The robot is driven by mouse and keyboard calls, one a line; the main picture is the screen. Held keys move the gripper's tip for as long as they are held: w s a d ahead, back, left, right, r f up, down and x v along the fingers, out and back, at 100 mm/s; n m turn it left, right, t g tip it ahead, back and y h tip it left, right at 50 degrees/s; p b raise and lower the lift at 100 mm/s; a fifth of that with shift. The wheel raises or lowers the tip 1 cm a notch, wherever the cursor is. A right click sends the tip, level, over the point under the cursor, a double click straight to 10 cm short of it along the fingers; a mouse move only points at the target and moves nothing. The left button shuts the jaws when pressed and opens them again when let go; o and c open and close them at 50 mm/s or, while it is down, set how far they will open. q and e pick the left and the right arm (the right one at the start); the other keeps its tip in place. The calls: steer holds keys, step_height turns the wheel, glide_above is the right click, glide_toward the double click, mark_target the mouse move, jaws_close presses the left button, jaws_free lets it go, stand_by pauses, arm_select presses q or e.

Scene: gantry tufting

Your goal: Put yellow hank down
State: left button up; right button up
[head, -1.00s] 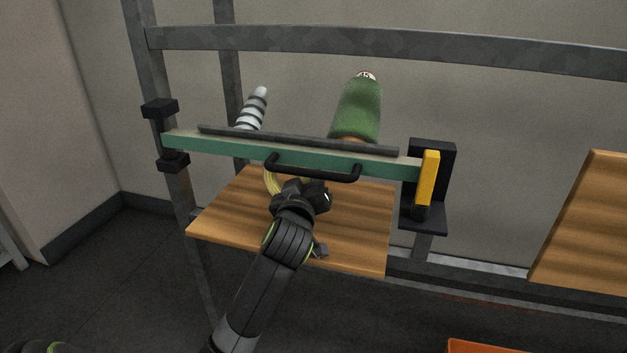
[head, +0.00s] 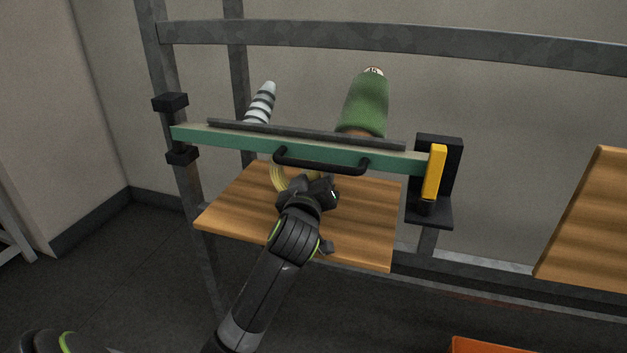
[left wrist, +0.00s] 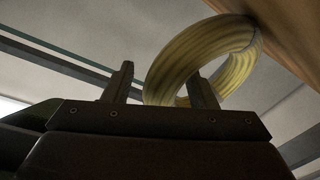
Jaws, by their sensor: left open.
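The yellow hank (head: 277,179) is a pale yellow ring on the wooden shelf (head: 235,212), partly hidden behind my left gripper and the green bar. In the left wrist view the hank (left wrist: 240,68) shows as a ribbed ring touching the wooden surface (left wrist: 292,25) at upper right. My left gripper (left wrist: 162,88) is open, its two fingers apart. One finger overlaps the ring's lower opening and the other stands outside it, with the near side of the ring between them. In the head view the left gripper (head: 312,185) is low over the shelf. My right gripper is not in view.
A green bar (head: 225,140) with a black handle (head: 322,168) crosses in front of the shelf, with a yellow block (head: 434,172) at its right end. Behind it stand a green cone (head: 366,104) and a striped cone (head: 261,104). The shelf's right part is clear.

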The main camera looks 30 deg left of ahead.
arm_select(q)
steer(key=shift+r, duration=0.3)
steer(key=v, duration=1.2)
steer(key=shift+p, duration=0.35)
steer(key=shift+f, duration=0.1)
